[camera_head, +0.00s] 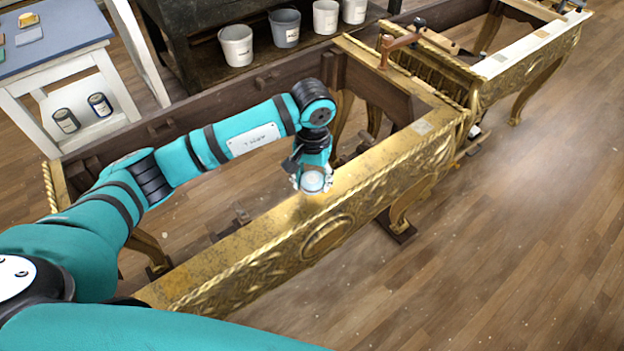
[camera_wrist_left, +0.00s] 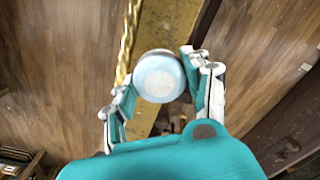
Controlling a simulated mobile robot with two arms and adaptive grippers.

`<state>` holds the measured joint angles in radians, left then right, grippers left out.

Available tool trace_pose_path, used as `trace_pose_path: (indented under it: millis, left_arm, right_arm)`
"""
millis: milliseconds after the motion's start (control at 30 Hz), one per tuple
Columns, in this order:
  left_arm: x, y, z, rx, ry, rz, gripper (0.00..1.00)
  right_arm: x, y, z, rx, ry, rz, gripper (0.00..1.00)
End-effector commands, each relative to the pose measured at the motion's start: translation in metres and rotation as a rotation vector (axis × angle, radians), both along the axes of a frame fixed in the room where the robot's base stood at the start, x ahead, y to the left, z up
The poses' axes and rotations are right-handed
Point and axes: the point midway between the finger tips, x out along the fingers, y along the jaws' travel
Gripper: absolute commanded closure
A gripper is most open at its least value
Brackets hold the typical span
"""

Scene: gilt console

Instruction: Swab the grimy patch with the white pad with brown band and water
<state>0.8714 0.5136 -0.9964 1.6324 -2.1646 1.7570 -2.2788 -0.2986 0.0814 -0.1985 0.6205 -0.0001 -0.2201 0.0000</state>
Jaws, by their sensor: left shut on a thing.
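My left gripper (camera_head: 312,184) is over the near gilt rail (camera_head: 215,262) of the console. It is shut on a round, pale white pad (camera_head: 314,181). In the left wrist view the pad (camera_wrist_left: 159,77) shows a grainy white middle and a pale blue rim between the two fingers; no brown band shows. It is at or just above the rail; contact cannot be told. The rail has darker, mottled areas, and I cannot make out the grimy patch's edges. My right gripper is not in view.
Several buckets (camera_head: 237,46) stand on a dark bench at the back. A blue-topped table (camera_head: 60,40) at left holds small items, with two cans (camera_head: 100,105) on its shelf. The floor at right is clear.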

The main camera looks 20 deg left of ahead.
Motion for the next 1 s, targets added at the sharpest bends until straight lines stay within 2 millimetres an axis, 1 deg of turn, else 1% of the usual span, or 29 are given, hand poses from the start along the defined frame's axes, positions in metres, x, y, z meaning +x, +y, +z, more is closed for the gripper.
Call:
trace_pose_path:
  millis: [100, 600, 1000]
  left_arm:
    - [0.000, -0.001, 0.009, 0.000, -0.001, 0.002, 0.81]
    - [-0.001, -0.003, 0.038, 0.001, 0.000, 0.016, 0.81]
    - [-0.001, -0.003, 0.039, 0.000, 0.000, 0.018, 0.81]
  right_arm:
    - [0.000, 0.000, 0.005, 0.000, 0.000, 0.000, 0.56]
    - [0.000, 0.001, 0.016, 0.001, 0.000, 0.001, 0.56]
    - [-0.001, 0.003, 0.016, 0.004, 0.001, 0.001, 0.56]
